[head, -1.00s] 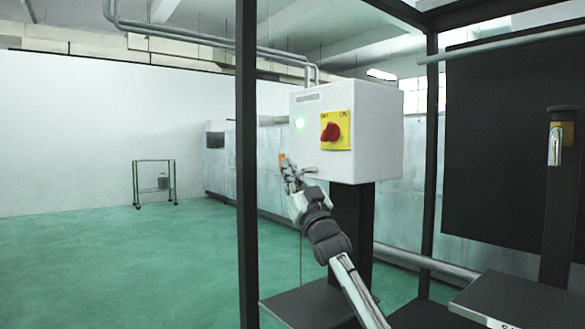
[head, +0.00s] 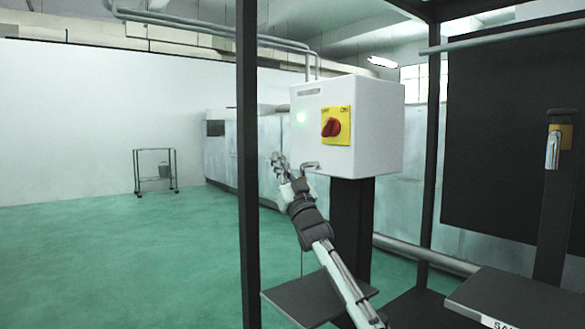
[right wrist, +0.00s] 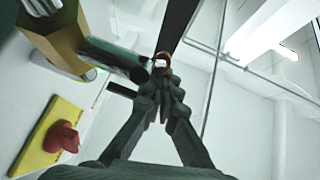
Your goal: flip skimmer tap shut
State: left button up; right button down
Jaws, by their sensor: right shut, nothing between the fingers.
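A bent grey metal lever (head: 310,166) shows at the lower front of the white control box (head: 375,125); it looks like the tap handle, but its exact position is unclear. My right gripper (head: 275,158) is shut and empty, left of this lever and near the box's lower left edge. In the right wrist view its fingers (right wrist: 162,82) come together, with a small reddish ring (right wrist: 160,56) just past the tips. A brass-coloured block (right wrist: 55,45) with a dark bar (right wrist: 115,57) is close on the left there. My left gripper is not in view.
A dark frame post (head: 247,160) stands left of the gripper. Another post with a metal lever (head: 553,150) stands right. Green floor lies open at left.

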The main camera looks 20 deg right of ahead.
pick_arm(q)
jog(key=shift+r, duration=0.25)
pick_arm(e)
jog(key=shift+w+a+f, duration=0.15)
jog(key=shift+w+f, duration=0.05)
jog(key=shift+w, duration=0.15)
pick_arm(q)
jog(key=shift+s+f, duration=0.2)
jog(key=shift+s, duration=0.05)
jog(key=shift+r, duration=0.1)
pick_arm(e)
jog(key=shift+r, duration=0.1)
dwell(0.5)
